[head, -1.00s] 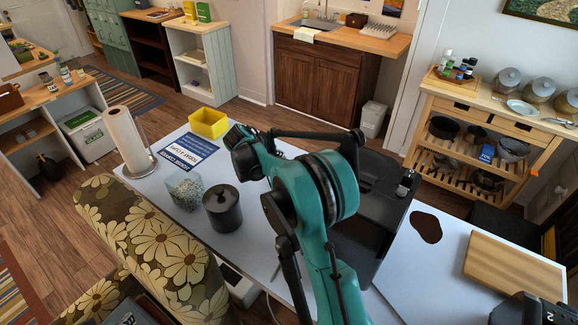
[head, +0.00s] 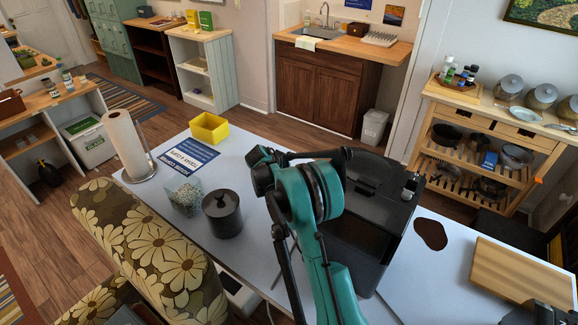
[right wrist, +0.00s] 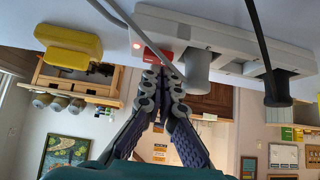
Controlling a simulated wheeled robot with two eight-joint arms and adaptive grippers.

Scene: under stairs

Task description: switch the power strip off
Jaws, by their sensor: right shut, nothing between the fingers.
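The power strip is a long white bar at the top of the right wrist view (right wrist: 225,38), which looks upside down. A red switch (right wrist: 152,55) sits near its left end, with a small lit red light beside it. Two plugs with cables are in the strip. My right gripper (right wrist: 163,76) is shut and empty, its fingertips just at the red switch; I cannot tell whether they touch it. In the head view a teal arm rises over the table, and its gripper and the strip are not seen there. My left gripper is in neither view.
On the white table (head: 400,285) stand a yellow bin (head: 209,128), a black lidded pot (head: 222,213), a paper roll (head: 126,144), a black appliance (head: 365,225) and a wooden board (head: 520,272). A grey cable (right wrist: 145,40) crosses close to my right fingertips.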

